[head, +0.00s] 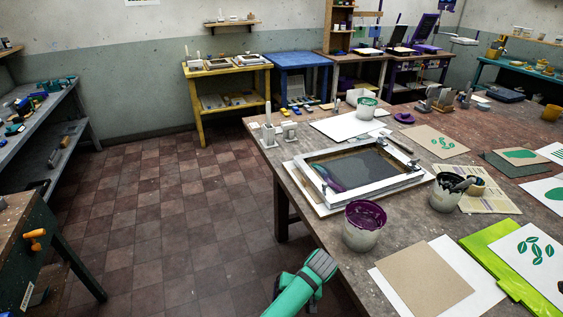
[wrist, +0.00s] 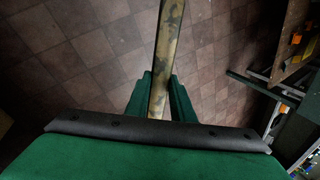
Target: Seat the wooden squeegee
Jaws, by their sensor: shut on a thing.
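My gripper's green fingers (wrist: 159,98) are shut on a long mottled tan-and-dark bar in the wrist view. The bar looks like the wooden squeegee (wrist: 168,45) seen edge-on, reaching out over the tiled floor; its far end is cut off. In the head view, my green arm (head: 292,290) is at the bottom, left of the table's near edge; the squeegee cannot be made out there. The hinged screen (head: 402,182), with a pale frame and dark mesh, lies on the table. Purple shows at the left of its mesh.
The worktable (head: 330,238) carries a purple ink pot (head: 363,232), a dark-smeared pot (head: 446,195) and a green ink pot (head: 366,110). Small pale upright pieces (head: 268,135) stand at its left corner. Tan card (head: 422,280) lies in front. The tiled floor (head: 170,220) to the left is clear.

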